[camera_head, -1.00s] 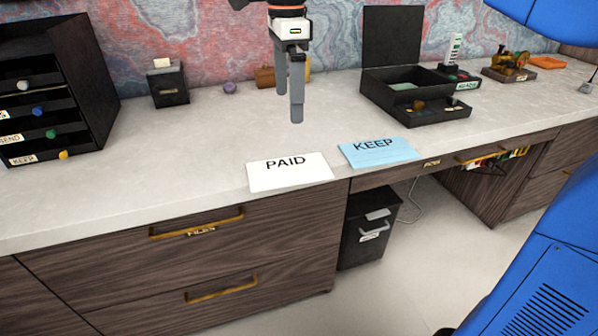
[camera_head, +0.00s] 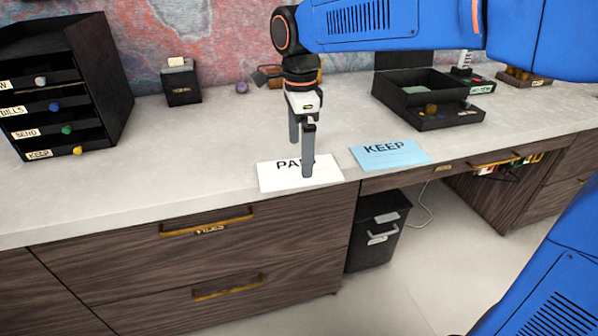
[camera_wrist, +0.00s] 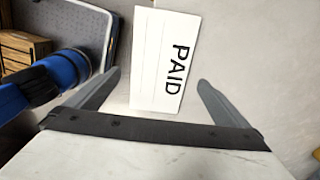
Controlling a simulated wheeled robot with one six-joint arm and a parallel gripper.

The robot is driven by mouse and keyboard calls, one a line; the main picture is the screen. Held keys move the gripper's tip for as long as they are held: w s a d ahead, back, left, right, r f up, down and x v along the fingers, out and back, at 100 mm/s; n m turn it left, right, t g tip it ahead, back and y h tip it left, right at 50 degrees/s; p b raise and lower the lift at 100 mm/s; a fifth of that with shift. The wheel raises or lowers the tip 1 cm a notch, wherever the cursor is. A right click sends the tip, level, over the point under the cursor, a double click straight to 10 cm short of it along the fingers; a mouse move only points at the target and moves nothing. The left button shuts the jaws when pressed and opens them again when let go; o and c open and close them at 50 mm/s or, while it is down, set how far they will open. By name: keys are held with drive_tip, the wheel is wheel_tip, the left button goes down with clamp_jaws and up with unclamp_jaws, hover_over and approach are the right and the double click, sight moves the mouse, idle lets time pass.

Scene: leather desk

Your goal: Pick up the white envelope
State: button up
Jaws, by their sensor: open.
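The white envelope (camera_head: 273,175), marked PAID, lies flat at the front edge of the desk in the head view. It also shows in the wrist view (camera_wrist: 152,60), between and beyond the fingertips. My gripper (camera_head: 301,158) is open and empty, pointing down over the envelope, and one finger hides part of its lettering. In the wrist view my gripper (camera_wrist: 160,82) has its two fingers spread on either side of the envelope's lower end. I cannot tell how high the fingertips are above the envelope.
A blue envelope (camera_head: 388,154) marked KEEP lies just right of the white one. A black drawer organizer (camera_head: 112,75) stands at the left, a small black box (camera_head: 181,86) behind, and an open black box (camera_head: 425,101) at the back right. The desk (camera_head: 190,150) left of the envelope is clear.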

sight(299, 171)
drive_tip(key=shift+a+f, duration=0.15)
drive_tip(key=shift+f, duration=1.9)
drive_tip(key=c, duration=0.9)
drive_tip(key=shift+c, duration=0.2)
